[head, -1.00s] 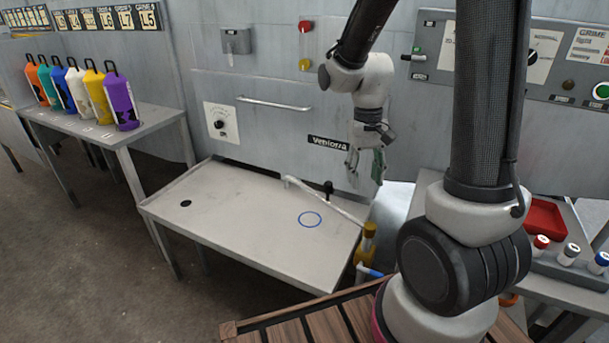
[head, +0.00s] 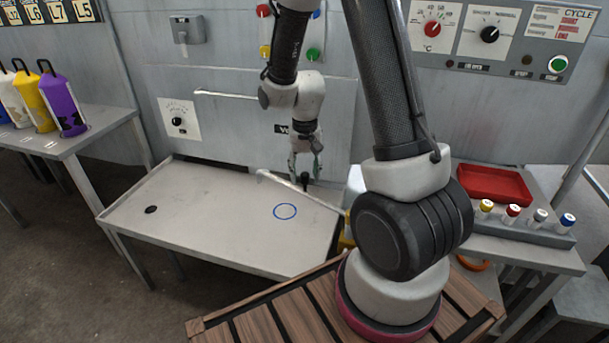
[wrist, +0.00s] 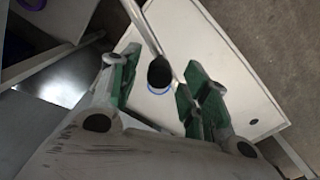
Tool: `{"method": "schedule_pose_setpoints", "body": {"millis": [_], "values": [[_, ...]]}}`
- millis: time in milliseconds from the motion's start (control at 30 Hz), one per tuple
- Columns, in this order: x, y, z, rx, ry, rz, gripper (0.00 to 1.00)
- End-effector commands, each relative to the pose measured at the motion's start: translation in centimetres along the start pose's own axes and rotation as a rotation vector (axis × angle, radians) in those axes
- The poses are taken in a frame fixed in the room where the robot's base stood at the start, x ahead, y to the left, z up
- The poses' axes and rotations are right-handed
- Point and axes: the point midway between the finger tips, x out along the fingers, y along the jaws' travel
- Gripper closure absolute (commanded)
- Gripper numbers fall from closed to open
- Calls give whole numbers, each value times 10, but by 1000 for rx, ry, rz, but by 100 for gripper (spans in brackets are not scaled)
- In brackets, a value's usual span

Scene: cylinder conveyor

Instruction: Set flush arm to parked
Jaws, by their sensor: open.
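The flush arm (head: 325,203) is a thin pale metal bar slanting across the right side of the grey table, with a bent tip at its left end. Its upright black knob (head: 305,179) shows between my fingers. My gripper (head: 305,168) is open, pointing down at the knob. In the wrist view, the dark knob (wrist: 160,73) lies between the green-padded fingers of my gripper (wrist: 158,82), with visible gaps on both sides. The bar's yellow base (head: 346,232) is mostly hidden behind my arm. No parked mark is identifiable.
The table (head: 220,220) has a blue ring (head: 285,211) and a black hole (head: 151,209). A wall rail (head: 235,94) and control panel (head: 495,40) are behind. Coloured bottles stand at left. A red tray (head: 495,184) and several capped vials are at right.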

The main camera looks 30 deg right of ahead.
Motion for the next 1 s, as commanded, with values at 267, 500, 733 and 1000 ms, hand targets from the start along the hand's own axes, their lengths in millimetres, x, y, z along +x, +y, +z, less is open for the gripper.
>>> {"method": "schedule_pose_setpoints", "body": {"millis": [267,500,733,1000], "values": [[13,0,0,-1,1,0,54],[13,0,0,-1,1,0,72],[12,0,0,-1,1,0,100],[12,2,-2,19,0,0,100]]}}
